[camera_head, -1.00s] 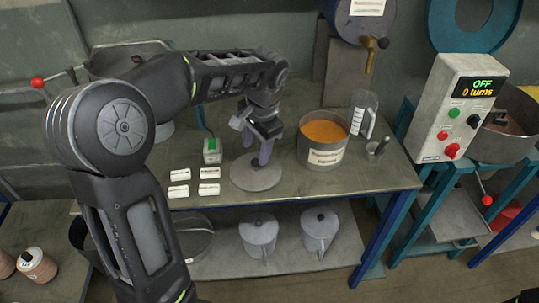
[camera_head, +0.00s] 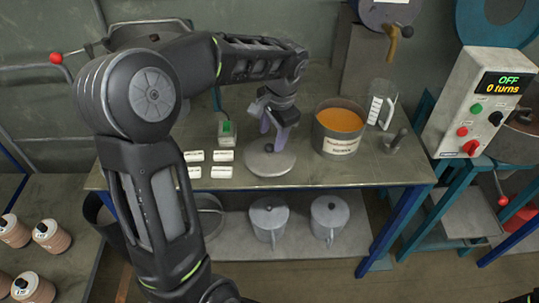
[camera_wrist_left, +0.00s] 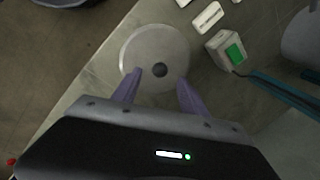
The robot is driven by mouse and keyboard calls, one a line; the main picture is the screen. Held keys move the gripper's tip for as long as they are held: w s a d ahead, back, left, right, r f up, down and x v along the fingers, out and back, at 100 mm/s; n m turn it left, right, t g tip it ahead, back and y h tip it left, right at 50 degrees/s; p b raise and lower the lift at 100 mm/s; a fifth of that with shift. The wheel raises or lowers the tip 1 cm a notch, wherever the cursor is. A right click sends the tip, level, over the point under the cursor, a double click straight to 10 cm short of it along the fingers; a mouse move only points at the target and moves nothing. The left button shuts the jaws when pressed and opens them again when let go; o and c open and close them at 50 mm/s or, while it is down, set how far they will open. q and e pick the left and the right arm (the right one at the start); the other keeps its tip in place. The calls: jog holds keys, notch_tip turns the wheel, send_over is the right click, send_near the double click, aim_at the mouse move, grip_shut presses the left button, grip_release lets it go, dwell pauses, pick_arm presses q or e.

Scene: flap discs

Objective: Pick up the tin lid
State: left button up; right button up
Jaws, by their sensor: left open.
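The tin lid (camera_head: 262,160) is a flat grey disc with a small dark knob at its centre, lying on the workbench near its front edge. In the left wrist view the lid (camera_wrist_left: 173,45) shows whole, its dark knob (camera_wrist_left: 159,70) lying between the fingertips. My left gripper (camera_head: 272,143) is open, with its purple fingers pointing down over the lid. In the left wrist view the left gripper (camera_wrist_left: 157,88) has its fingers apart, one to each side of the knob. I cannot tell whether they touch the lid. My right gripper is not in view.
A tin of orange contents (camera_head: 338,144) stands right of the lid, with a clear jug (camera_head: 377,108) behind it. A small device with a green top (camera_head: 227,133) and several white labels (camera_head: 222,172) lie to the left. Lidded pots (camera_head: 268,218) stand on the lower shelf.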

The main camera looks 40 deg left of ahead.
aim_at(270, 145)
pick_arm(q)
jog(key=f, duration=0.2)
jog(key=a+f+p, duration=0.1)
jog(key=f, duration=0.2)
jog(key=shift+w, duration=0.15)
jog(key=shift+c, duration=0.3)
grip_shut()
dwell(0.6)
